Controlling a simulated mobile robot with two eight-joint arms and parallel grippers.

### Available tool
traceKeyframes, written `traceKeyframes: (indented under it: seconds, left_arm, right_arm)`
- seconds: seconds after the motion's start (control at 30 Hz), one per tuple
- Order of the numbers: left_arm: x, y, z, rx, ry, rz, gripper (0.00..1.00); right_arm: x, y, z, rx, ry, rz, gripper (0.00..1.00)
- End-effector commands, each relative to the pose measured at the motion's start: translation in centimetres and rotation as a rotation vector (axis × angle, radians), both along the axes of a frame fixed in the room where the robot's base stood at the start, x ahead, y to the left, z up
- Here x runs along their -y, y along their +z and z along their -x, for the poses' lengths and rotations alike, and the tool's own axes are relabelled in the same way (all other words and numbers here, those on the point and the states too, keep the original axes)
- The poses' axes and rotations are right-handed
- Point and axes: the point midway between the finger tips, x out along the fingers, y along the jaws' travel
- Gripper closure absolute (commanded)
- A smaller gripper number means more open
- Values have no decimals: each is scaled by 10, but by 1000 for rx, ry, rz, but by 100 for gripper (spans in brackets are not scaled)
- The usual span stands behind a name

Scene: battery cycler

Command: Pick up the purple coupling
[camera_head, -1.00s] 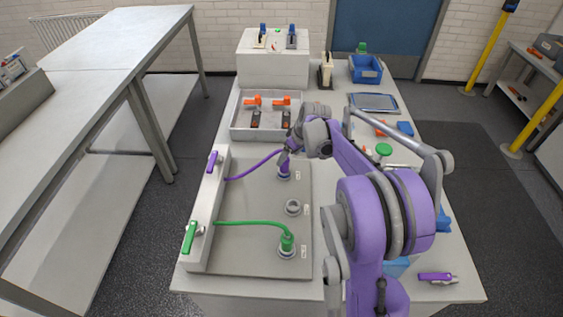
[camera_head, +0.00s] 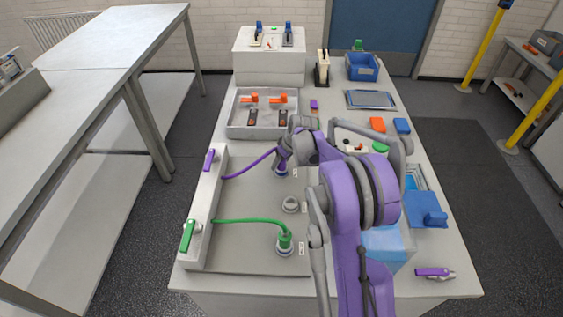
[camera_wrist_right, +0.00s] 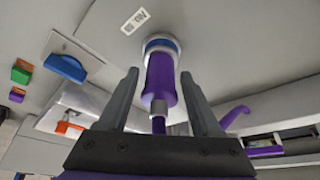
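The purple coupling (camera_head: 282,169) stands in a round port on the grey panel, with a purple hose running left from it. In the right wrist view the purple coupling (camera_wrist_right: 160,82) sits between the two fingers of my right gripper (camera_wrist_right: 160,74). The fingers are open, with a gap showing on both sides of the coupling. In the head view my right gripper (camera_head: 284,158) is at the coupling's upper part and partly hides it. My left gripper is not in view.
A green coupling (camera_head: 285,240) stands in the near port, and an empty grey port (camera_head: 291,204) lies between. A purple handle (camera_head: 210,159) and a green handle (camera_head: 187,236) are on the white manifold (camera_head: 205,210) at left. A grey tray (camera_head: 234,120) lies behind.

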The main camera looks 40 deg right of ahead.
Motion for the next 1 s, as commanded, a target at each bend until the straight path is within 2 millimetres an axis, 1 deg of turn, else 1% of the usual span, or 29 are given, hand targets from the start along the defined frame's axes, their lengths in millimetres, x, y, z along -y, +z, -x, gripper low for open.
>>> traceKeyframes:
  seconds: [0.03,0.33,0.63,0.73,0.87,1.0]
  left_arm:
    - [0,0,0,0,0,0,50]
    - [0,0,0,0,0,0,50]
    - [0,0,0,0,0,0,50]
    - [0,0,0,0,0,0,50]
    - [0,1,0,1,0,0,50]
    - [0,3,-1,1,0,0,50]
  right_arm:
    - [0,0,0,0,0,0,45]
    - [0,0,0,0,0,0,99]
    - [0,1,0,0,0,0,100]
    - [0,5,0,0,0,0,100]
    - [0,24,0,1,-1,0,100]
    - [0,53,0,1,-1,0,100]
